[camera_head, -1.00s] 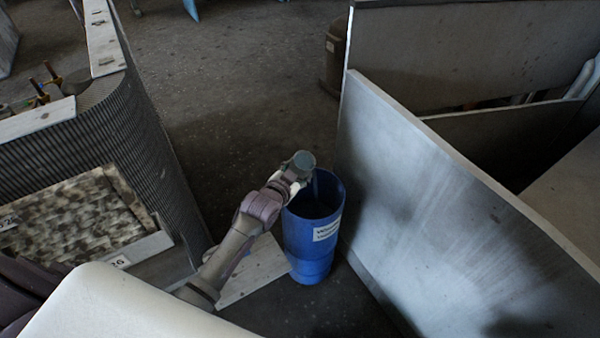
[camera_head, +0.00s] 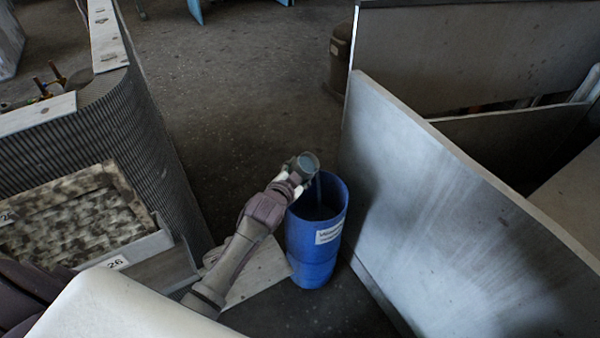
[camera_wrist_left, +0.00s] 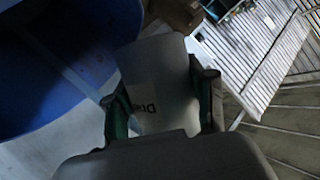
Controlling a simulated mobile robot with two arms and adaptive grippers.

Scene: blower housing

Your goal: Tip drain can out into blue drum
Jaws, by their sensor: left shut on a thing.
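The drain can (camera_head: 307,164) is a small grey can held tilted over the upper left rim of the blue drum (camera_head: 312,262). A thin pale streak, like a liquid stream, runs from the can into the drum. My left gripper (camera_head: 291,179) is shut on the can. In the left wrist view, the can (camera_wrist_left: 165,75) sits between the fingers of my left gripper (camera_wrist_left: 162,100), its label partly readable as "Dr". The drum (camera_wrist_left: 40,85) fills the left of that view, with the pale streak across it. The drum stands upright, open at the top, with a white label. My right gripper is not visible.
A large grey metal panel (camera_head: 440,200) stands close to the drum's right. A ribbed housing with a filter-like panel (camera_head: 75,215) stands on the left. A flat pale plate (camera_head: 255,275) lies left of the drum. The floor behind the drum is clear.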

